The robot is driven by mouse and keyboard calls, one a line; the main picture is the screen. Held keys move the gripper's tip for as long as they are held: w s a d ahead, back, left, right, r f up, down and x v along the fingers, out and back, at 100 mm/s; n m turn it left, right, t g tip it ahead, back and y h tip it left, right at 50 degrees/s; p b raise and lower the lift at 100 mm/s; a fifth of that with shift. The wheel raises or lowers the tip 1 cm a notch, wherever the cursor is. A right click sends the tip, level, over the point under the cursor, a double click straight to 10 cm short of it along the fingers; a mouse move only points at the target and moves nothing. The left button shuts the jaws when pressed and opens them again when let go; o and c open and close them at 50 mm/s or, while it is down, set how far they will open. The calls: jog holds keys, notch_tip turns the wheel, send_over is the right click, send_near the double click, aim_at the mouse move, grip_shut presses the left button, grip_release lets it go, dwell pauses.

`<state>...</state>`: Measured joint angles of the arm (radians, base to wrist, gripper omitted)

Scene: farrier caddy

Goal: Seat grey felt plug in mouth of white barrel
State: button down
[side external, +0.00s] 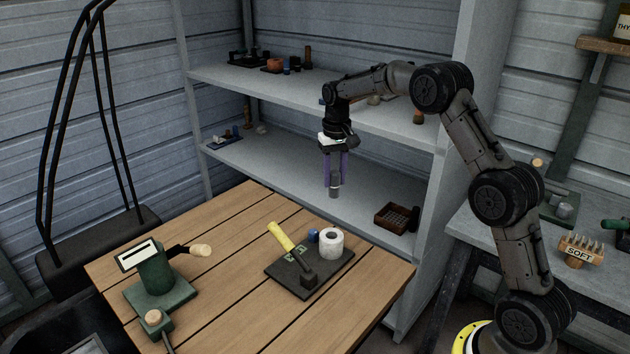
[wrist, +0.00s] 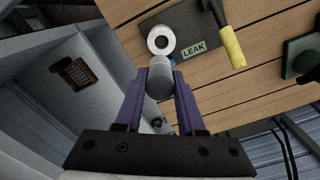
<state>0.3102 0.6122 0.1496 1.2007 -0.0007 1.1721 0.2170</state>
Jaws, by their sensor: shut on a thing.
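My gripper (side external: 335,183) has purple fingers and is shut on the grey felt plug (side external: 334,192), which hangs below the fingertips. In the wrist view the plug (wrist: 159,82) sits between the fingers of my gripper (wrist: 160,76). The white barrel (side external: 331,243) stands upright on a dark mat (side external: 290,276) on the wooden table, its round mouth facing up. It also shows in the wrist view (wrist: 152,37), just beyond the plug. The plug is held well above the barrel and apart from it.
A green stand (side external: 155,270) is at the table's left. Shelves (side external: 290,165) stand behind; a small brown crate (side external: 391,217) is on the lower one.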

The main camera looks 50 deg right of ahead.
aim_at(333, 197)
jog(key=shift+a+f, duration=0.2)
jog(key=shift+f, duration=2.1)
jog(key=shift+f, duration=2.45)
jog(key=shift+f, duration=0.15)
jog(key=shift+f, duration=1.55)
jog(key=shift+f, duration=1.25)
jog(key=shift+c, duration=2.2)
grip_release()
